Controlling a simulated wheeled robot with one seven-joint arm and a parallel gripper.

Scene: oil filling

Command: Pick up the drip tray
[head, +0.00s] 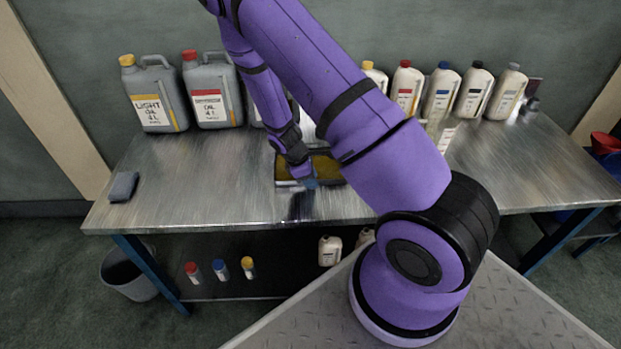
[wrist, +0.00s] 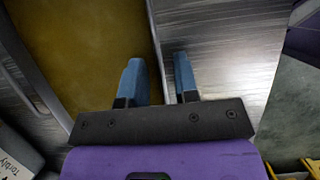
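The drip tray (head: 283,170) is a dark, shallow rectangular tray with a yellowish-brown floor, lying on the metal bench near the middle. My arm hides part of its right side in the head view. In the wrist view its yellow-brown floor (wrist: 90,40) fills the upper left. My gripper (head: 309,183) is at the tray's front edge. In the wrist view the two blue fingers of my gripper (wrist: 158,78) stand apart, one on each side of the tray's thin wall, with gaps visible. The gripper looks open and holds nothing.
The bench top (head: 215,190) is clear left of the tray. A dark cloth-like block (head: 123,187) lies at the left edge. Small bottles (head: 220,269) stand on the lower shelf.

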